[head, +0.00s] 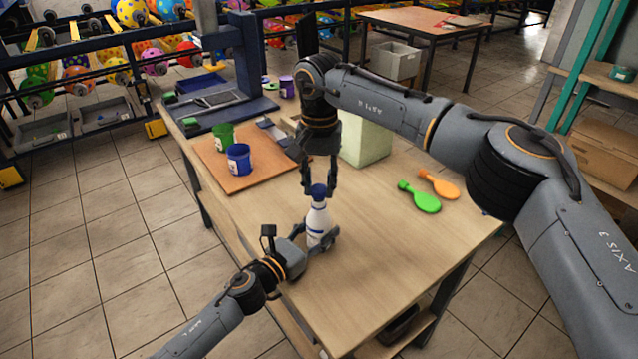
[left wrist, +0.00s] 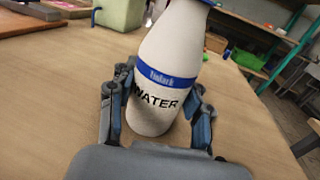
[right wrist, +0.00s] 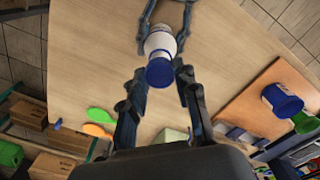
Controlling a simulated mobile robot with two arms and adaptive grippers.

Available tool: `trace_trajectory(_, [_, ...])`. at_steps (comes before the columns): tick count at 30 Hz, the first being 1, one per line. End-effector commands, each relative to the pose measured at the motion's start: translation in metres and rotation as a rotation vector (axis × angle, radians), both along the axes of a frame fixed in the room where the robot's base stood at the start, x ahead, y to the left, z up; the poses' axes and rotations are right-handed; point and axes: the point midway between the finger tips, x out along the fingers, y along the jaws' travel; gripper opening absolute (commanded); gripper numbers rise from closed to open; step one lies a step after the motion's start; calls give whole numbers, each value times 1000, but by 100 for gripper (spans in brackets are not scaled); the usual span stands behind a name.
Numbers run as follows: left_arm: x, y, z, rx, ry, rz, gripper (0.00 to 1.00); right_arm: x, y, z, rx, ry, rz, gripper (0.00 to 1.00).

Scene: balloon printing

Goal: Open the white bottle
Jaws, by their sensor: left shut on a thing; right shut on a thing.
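The white bottle (head: 318,222) stands upright on the wooden table, with blue bands and a blue cap (head: 318,191) on top. The left wrist view shows its "WATER" lettering (left wrist: 155,99). My left gripper (head: 321,243) is shut around the lower body of the bottle from the side. My right gripper (head: 319,188) points down from above, with its fingers shut on either side of the cap. The right wrist view looks down on the round blue cap (right wrist: 159,73) between the fingertips. I cannot tell whether the cap is loosened.
On the table (head: 390,265), a green paddle (head: 421,198) and an orange paddle (head: 440,184) lie to the right. A pale green box (head: 366,142) stands behind. A green cup (head: 223,136) and a blue cup (head: 239,158) stand on a brown board (head: 211,166). The front of the table is clear.

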Motion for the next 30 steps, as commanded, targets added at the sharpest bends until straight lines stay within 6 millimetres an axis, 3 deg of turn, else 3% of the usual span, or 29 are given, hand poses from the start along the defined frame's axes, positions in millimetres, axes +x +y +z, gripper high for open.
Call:
trace_trajectory(5, [0, 0, -2, 2, 2, 0, 0, 0, 0, 3, 0, -1, 0, 0])
trace_trajectory(15, [0, 0, -2, 2, 2, 0, 0, 0, 0, 39, 1, 0, 0, 0])
trace_trajectory(21, [0, 0, -2, 2, 2, 0, 0, 0, 0, 40, 0, 0, 0, 0])
trace_trajectory(22, [0, 0, -2, 2, 2, 0, 55, 0, 0, 40, 0, 0, 0, 0])
trace_trajectory(25, [0, 0, -1, 1, 2, 0, 75, 0, 0, 40, 0, 0, 0, 0])
trace_trajectory(30, [0, 0, -1, 1, 1, 0, 76, 0, 0, 40, 0, 0, 0, 0])
